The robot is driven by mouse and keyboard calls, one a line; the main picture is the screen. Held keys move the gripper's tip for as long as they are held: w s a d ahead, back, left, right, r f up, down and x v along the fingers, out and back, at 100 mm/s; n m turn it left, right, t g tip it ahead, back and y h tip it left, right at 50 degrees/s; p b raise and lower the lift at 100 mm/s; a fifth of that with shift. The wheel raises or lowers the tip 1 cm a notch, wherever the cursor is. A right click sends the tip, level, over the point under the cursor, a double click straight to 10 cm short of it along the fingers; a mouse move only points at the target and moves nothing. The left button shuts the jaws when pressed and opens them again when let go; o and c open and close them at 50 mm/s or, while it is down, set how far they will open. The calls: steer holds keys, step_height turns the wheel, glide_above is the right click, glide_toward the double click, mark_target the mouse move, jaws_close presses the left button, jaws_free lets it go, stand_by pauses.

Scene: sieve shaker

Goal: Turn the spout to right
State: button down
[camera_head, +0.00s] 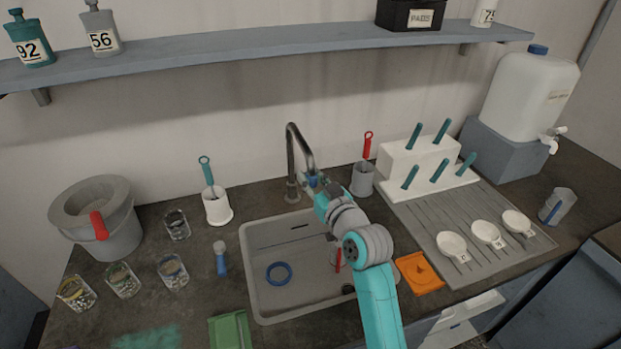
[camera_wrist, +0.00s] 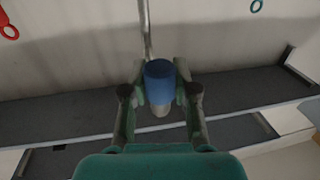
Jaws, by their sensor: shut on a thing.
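The spout (camera_head: 292,145) is a dark grey curved tap that rises behind the sink (camera_head: 265,300) and arches over it. Its outlet end points down and to the right in the head view. In the wrist view the spout's pipe (camera_wrist: 147,35) runs up from a blue tip (camera_wrist: 158,82). My gripper (camera_head: 314,183) is at the spout's outlet end. In the wrist view my gripper (camera_wrist: 160,92) has one finger on each side of the blue tip, shut on it. The fingers are mostly hidden by my arm in the head view.
A blue ring (camera_head: 279,273) lies in the sink. A grey cup (camera_head: 362,180) with a red-handled tool stands close right of the spout. A white cup (camera_head: 217,208) with a teal-handled brush stands to the left. A drying rack (camera_head: 430,215) is farther right. A shelf (camera_head: 250,47) runs above.

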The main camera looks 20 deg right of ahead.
steer(key=w+d+n+g+y, duration=0.1)
steer(key=w+d+n+y, duration=0.1)
steer(key=d, duration=0.8)
steer(key=shift+w+n+y, duration=0.4)
steer(key=shift+n+y, duration=0.1)
steer(key=shift+y, duration=0.6)
steer(key=c, duration=0.9)
jaws_free()
steer(key=shift+d, duration=0.1)
steer(key=shift+o, duration=0.2)
steer(key=v, duration=1.2)
steer(key=shift+d+r, duration=0.1)
steer(key=shift+r, duration=0.05)
